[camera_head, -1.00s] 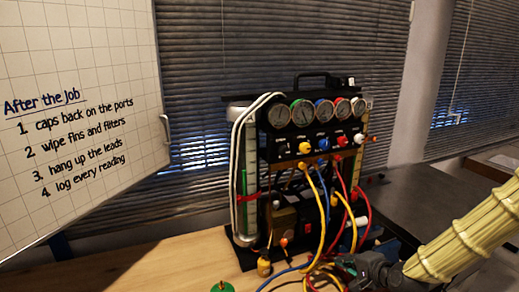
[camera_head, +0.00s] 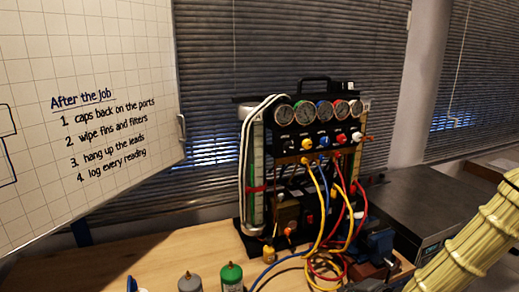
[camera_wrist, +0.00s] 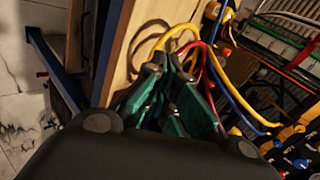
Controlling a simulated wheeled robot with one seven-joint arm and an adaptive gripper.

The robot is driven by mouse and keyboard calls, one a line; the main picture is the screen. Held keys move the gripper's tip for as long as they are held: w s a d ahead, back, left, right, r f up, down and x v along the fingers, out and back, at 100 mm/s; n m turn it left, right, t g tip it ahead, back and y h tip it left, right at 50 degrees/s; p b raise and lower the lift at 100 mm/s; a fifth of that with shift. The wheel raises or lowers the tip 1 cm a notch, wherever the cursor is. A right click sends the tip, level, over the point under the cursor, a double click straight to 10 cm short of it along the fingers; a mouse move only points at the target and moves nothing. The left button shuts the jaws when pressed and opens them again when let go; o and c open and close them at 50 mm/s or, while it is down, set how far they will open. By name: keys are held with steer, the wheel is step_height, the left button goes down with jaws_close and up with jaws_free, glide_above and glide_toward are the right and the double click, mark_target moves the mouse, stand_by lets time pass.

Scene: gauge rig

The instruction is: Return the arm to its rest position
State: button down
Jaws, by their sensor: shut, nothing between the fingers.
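My arm (camera_head: 472,243), in a pale yellow ribbed sleeve, enters the head view at the lower right and runs down to the bottom edge. My gripper is out of that view. In the wrist view my gripper (camera_wrist: 167,72) shows dark green fingers, shut and empty. Behind the fingers are the wooden bench top (camera_wrist: 128,55) and looped yellow, red and blue hoses (camera_wrist: 212,62). I cannot tell whether the fingers touch a hose.
The gauge rig (camera_head: 312,150) stands on the bench (camera_head: 165,265), hoses hanging in front. A blue vise-like object (camera_head: 378,243) is right of them. Green (camera_head: 231,276) and grey (camera_head: 190,282) bottles stand at the front. A grey-topped unit (camera_head: 425,205) is at right; a whiteboard (camera_head: 90,50) at left.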

steer(key=s+a+f+n+g+h, duration=0.1)
steer(key=s+f+n+g, duration=0.2)
steer(key=s+f, duration=0.5)
steer(key=s+a+f+n+g+h, duration=0.1)
steer(key=s+f+n+g, duration=0.2)
steer(key=s+f, duration=0.6)
steer(key=s+a+f+n+g+h, duration=0.1)
steer(key=s+f+n+g, duration=0.2)
steer(key=s, duration=1.5)
step_height(320, 180, down, 6)
steer(key=n, duration=0.3)
steer(key=shift+a+r+g+h, duration=0.2)
steer(key=shift+g+h, duration=0.1)
steer(key=shift+h, duration=0.1)
steer(key=shift+s, duration=0.1)
